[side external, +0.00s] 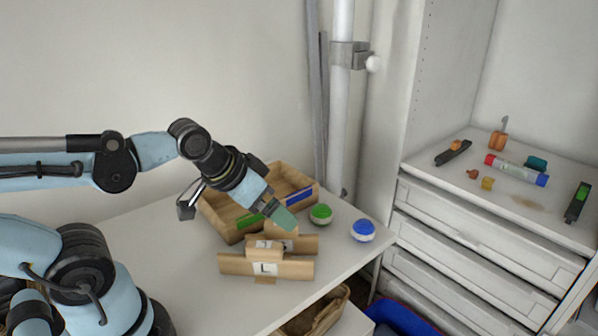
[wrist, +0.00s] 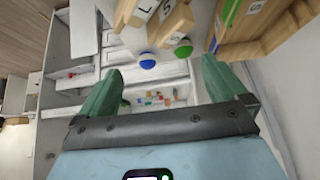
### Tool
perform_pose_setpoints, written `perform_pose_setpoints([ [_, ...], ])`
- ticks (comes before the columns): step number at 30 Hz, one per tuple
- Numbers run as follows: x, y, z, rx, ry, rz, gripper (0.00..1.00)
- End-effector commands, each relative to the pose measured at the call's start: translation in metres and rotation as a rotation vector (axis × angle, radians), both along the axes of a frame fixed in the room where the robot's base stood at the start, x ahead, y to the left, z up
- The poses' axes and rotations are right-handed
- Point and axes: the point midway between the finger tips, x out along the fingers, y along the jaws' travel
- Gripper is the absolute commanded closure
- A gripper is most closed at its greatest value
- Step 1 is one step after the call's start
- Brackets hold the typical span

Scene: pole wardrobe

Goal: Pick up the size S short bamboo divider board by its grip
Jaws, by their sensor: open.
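Wooden divider boards with raised grips stand on the white table in the side external view. The front board (side external: 265,266) carries an L label. A shorter board (side external: 300,243) stands close behind it, its label partly hidden. In the wrist view, a board marked S (wrist: 176,24) shows at the top edge, beside the L board (wrist: 139,14). My gripper (side external: 285,217) is above and just behind the boards, pointing down to the right. In the wrist view my gripper (wrist: 163,88) has its green fingers wide apart with nothing between them.
A wooden box (side external: 222,222) with green and blue strips stands behind the boards, close to my gripper. A green-topped jar (side external: 320,214) and a blue-topped jar (side external: 362,231) stand to the right. A pole (side external: 340,120) rises behind. White drawers (side external: 480,235) with small items on top stand right.

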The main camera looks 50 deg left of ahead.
Motion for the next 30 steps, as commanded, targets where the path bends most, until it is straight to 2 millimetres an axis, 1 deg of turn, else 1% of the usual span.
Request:
perform_pose_setpoints([
  [1,0.0,0.0,0.0,0.0,0.0,0.0,0.09],
  [8,0.0,0.0,0.0,0.0,0.001,0.0,0.44],
  [16,0.0,0.0,0.0,-0.002,0.002,0.002,0.45],
  [20,0.002,0.001,0.002,-0.045,0.021,0.068,0.45],
  [23,0.005,0.002,0.005,-0.132,0.062,0.205,0.45],
  [26,0.009,0.004,0.009,-0.246,0.118,0.405,0.45],
  [30,0.016,0.007,0.013,-0.397,0.196,0.717,0.45],
])
